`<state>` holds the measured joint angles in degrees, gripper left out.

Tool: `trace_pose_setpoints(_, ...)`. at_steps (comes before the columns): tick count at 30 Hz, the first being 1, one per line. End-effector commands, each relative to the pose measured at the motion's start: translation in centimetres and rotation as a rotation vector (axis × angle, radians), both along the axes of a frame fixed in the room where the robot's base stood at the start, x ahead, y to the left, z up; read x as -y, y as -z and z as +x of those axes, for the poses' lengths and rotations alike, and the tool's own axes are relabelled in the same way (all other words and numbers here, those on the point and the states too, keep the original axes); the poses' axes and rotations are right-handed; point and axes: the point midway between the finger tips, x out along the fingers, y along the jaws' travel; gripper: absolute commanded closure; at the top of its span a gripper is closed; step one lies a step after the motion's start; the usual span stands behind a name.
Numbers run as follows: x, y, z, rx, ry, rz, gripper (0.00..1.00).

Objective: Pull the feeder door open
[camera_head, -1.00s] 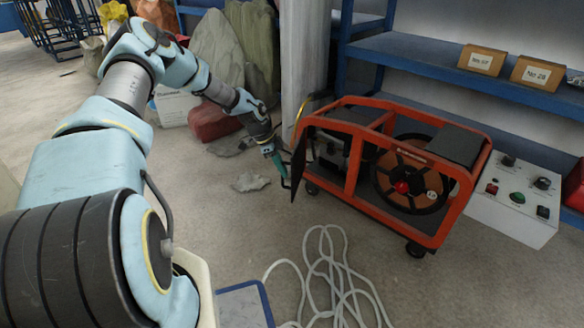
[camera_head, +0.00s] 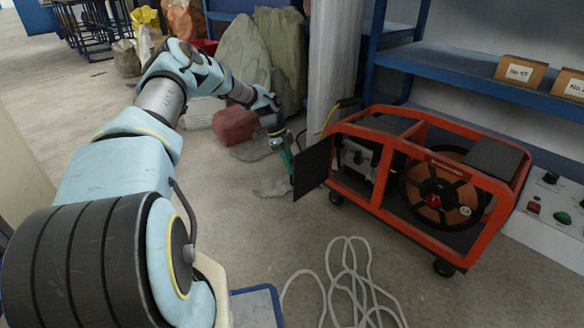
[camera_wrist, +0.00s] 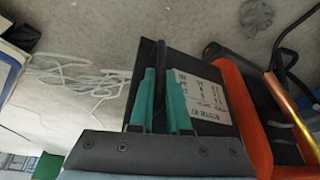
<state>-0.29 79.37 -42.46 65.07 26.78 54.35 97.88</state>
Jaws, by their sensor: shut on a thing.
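The feeder door (camera_head: 312,167) is a flat dark panel at the left end of the orange-framed welding feeder (camera_head: 405,140). It stands swung out from the frame, with an opening beside it. My gripper (camera_head: 288,160), with green fingers, is at the door's outer left edge. In the wrist view, the green fingers of my gripper (camera_wrist: 161,100) are shut on a dark bar-like handle at the door. The door (camera_wrist: 213,88) shows there with a white printed label. The fingertips' exact contact is partly hidden.
A pale coiled cable (camera_head: 350,285) lies on the floor in front of the feeder. A blue shelf (camera_head: 440,70) and a grey column (camera_head: 331,65) stand behind. A white control box (camera_head: 550,212) is at the right.

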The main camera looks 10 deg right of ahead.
Motion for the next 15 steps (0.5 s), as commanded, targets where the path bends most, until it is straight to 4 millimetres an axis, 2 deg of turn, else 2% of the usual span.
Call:
trace_pose_setpoints(8, 0.11, 0.03, 0.00, 0.001, -0.001, -0.001, 1.00)
trace_pose_setpoints(9, 0.11, 0.03, 0.00, 0.001, -0.001, -0.001, 0.80)
trace_pose_setpoints(15, 0.09, 0.02, -0.01, 0.001, -0.001, -0.001, 0.58)
